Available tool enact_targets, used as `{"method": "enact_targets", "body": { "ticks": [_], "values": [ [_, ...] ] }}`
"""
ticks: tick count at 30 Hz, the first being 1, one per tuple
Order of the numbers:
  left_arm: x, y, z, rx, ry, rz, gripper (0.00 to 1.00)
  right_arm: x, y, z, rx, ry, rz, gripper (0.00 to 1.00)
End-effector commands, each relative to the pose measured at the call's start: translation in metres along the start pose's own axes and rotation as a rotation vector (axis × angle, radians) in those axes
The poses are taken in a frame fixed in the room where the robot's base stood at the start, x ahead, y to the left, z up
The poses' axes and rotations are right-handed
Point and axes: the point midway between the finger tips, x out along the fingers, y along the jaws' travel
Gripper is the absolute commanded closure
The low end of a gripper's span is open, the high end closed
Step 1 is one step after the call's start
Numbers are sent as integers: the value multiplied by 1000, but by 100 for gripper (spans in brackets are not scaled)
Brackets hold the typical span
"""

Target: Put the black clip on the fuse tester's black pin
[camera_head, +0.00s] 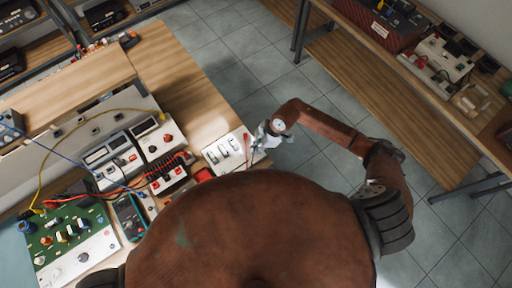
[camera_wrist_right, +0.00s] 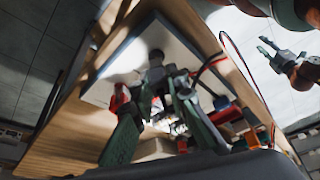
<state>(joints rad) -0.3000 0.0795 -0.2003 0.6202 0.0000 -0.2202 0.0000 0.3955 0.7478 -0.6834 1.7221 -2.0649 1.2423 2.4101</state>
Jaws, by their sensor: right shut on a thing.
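The fuse tester (camera_head: 223,153) looks like a white panel with several small parts, at the right end of the bench in the head view. A white panel with a dark edge, which looks like it, fills the upper middle of the right wrist view (camera_wrist_right: 120,62). My right gripper (camera_head: 264,138) is at its right edge. In the wrist view my right gripper (camera_wrist_right: 163,88) is shut on a small dark thing (camera_wrist_right: 156,68), apparently the black clip, close over the panel. Whether it touches the black pin is hidden. My left gripper (camera_wrist_right: 270,50) appears open and empty at upper right.
Left of the tester are a power supply (camera_head: 160,138), a red-and-black terminal box (camera_head: 168,180), a multimeter (camera_head: 130,217) and a green circuit board (camera_head: 68,232). Several wires cross the bench. A red block (camera_head: 203,175) lies beside the tester. Tiled floor is free to the right.

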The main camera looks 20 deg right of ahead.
Motion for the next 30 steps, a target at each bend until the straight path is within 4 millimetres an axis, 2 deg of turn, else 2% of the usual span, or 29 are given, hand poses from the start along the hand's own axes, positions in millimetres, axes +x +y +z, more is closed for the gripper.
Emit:
{"method": "enact_targets", "body": {
  "ticks": [30],
  "values": [
    [-8,-1,-1,0,1,0,66,0,0,-2,0,0,0,100]
  ]
}}
